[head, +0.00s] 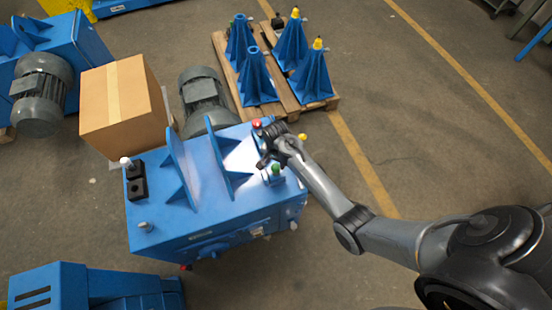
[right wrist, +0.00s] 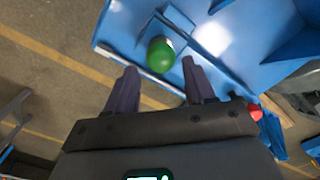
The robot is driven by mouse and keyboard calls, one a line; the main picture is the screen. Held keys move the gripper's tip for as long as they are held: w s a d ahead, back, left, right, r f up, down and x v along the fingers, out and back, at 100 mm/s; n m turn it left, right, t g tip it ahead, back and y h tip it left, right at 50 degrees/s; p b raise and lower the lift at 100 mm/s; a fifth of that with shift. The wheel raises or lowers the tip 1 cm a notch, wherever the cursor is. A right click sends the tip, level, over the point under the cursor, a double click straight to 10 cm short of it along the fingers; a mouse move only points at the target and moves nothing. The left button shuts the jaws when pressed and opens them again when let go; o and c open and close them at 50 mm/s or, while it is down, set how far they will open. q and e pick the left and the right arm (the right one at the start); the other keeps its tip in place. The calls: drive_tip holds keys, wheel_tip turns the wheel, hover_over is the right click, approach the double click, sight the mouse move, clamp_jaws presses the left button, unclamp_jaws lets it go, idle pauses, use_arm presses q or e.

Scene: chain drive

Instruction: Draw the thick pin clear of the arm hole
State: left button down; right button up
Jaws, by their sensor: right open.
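A green knob (head: 276,169) tops a pin at the right end of the blue machine (head: 222,208), beside a raised blue plate. In the right wrist view the round green knob (right wrist: 160,55) shows just ahead of my right gripper's fingertips, in the gap between them. My right gripper (head: 264,150) is open and empty above this end of the machine; its two dark fingers also show in the wrist view (right wrist: 158,75). The pin's shaft and its hole are hidden under the knob. I cannot tell by sight whether this pin is the thick one. My left gripper is out of view.
A red knob (head: 257,124) and a yellow knob (head: 302,137) are close to the right gripper. Upright blue plates (head: 178,165) stand on the machine. A black block (head: 136,187) with a pale-topped pin sits at its left. A cardboard box (head: 122,105) and pallet (head: 294,110) stand behind.

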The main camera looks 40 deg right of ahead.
sight(276, 166)
drive_tip(key=shift+f+b, duration=0.7)
drive_tip(key=shift+f, duration=2.65)
drive_tip(key=shift+c, duration=0.2)
clamp_jaws()
